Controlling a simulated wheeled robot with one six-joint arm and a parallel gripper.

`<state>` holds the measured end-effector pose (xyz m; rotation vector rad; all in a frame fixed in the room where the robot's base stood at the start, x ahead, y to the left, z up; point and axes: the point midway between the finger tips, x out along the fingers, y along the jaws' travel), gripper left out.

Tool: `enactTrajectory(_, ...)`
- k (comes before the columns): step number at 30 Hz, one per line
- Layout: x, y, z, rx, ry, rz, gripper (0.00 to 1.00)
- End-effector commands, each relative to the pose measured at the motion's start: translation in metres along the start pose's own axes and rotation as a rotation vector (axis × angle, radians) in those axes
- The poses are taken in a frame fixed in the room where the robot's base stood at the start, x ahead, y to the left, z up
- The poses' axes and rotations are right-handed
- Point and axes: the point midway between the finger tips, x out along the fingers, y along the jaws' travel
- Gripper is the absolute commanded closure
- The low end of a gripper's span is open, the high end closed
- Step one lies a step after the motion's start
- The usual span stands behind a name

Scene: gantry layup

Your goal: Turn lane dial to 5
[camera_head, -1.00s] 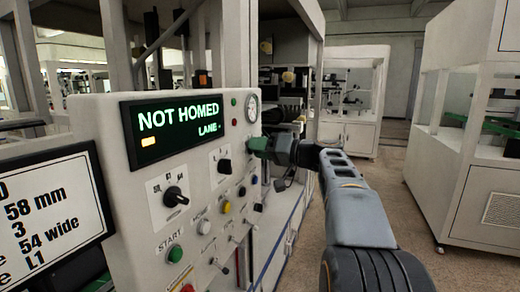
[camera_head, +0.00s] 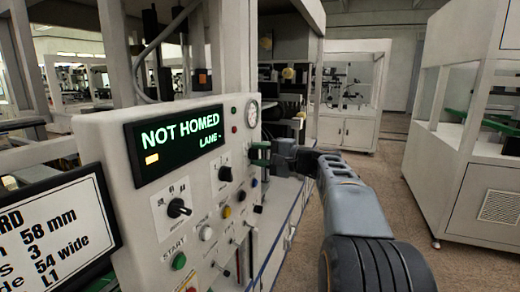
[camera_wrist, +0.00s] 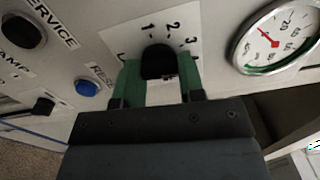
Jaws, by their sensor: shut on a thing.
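The grey control panel (camera_head: 110,140) stands left of centre in the head view. Its green display (camera_head: 180,138) reads NOT HOMED, with LANE and a dash below. My gripper (camera_head: 260,153) reaches the panel's right side, below the gauge. In the wrist view my gripper (camera_wrist: 160,75) has its green fingers on both sides of a black dial (camera_wrist: 158,60) and is shut on it. The dial's white plate shows 1, 2 and 3; further marks are hidden by the fingers. I cannot tell which number the dial points at.
A round gauge (camera_wrist: 278,40) sits close right of the dial. A blue button (camera_wrist: 86,88) and a SERVICE knob (camera_wrist: 24,30) are to the left. Two other black knobs (camera_head: 178,208) and several buttons are on the panel. An aisle floor (camera_head: 390,180) is open at right.

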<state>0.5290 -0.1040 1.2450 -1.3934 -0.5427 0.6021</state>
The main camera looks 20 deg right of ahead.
Motion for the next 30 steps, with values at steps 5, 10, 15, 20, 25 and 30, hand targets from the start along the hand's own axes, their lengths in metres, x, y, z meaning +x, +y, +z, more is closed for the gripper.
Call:
enactTrajectory(5,0.0000,-0.0036,0.0004,0.169,0.001,-0.001,0.88)
enactTrajectory(10,-0.0001,-0.0034,0.0005,0.330,0.001,-0.001,0.88)
enactTrajectory(15,-0.0001,-0.0027,0.0008,0.482,0.001,-0.001,0.88)
enactTrajectory(20,0.0000,-0.0018,0.0010,0.605,0.001,-0.001,0.88)
enactTrajectory(25,0.0000,-0.0007,0.0010,0.709,0.001,-0.001,0.88)
enactTrajectory(30,0.0000,0.0005,0.0010,0.780,0.001,-0.002,0.88)
